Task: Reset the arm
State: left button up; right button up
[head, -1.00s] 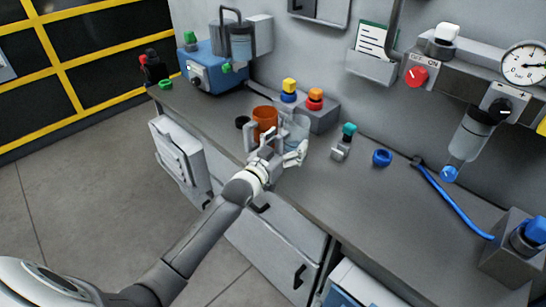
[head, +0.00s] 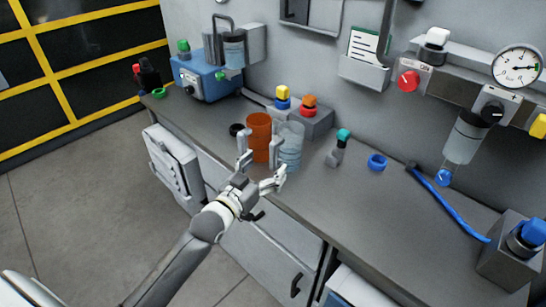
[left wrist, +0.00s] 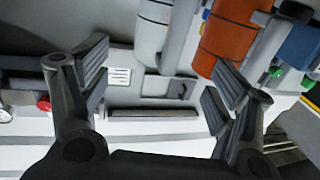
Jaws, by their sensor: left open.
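My left gripper (head: 261,160) is at the front edge of the workbench (head: 350,220), its two fingers spread apart with nothing held between them. An orange cylindrical container (head: 259,132) stands upright on the bench just beyond the fingers. A clear ribbed container (head: 291,142) stands upright beside it, to its right. In the left wrist view the open fingers (left wrist: 157,85) frame empty space. The orange container (left wrist: 232,30) and the clear container (left wrist: 153,30) show there at the top, beyond the fingers. My right gripper is not in view.
A blue machine (head: 208,78) stands at the back left. Floor space left of the bench is clear.

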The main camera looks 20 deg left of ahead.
pick_arm(q)
jog(key=s+d+f+g, duration=0.3)
jog(key=s+f+g, duration=0.1)
jog(key=s+f, duration=0.3)
jog(key=s+d+f+g+y, duration=0.1)
jog(key=s+f+g, duration=0.2)
jog(key=s, duration=0.5)
jog(key=s+d+f+g+y, duration=0.15)
jog(key=s+g, duration=0.25)
jog(key=s, duration=0.5)
jog(key=s+f+g, duration=0.3)
jog(key=s, duration=0.5)
notch_tip(320, 180, down, 25)
jog(key=g, duration=0.1)
jog(key=s+a+f+g, duration=0.1)
jog(key=s+a+f, duration=0.2)
jog(key=s+f, duration=1.4)
jog(key=shift+s+f+m+g, duration=0.3)
jog(key=shift+s+f+g, duration=0.1)
jog(key=shift+s, duration=0.2)
jog(key=shift+a, duration=0.1)
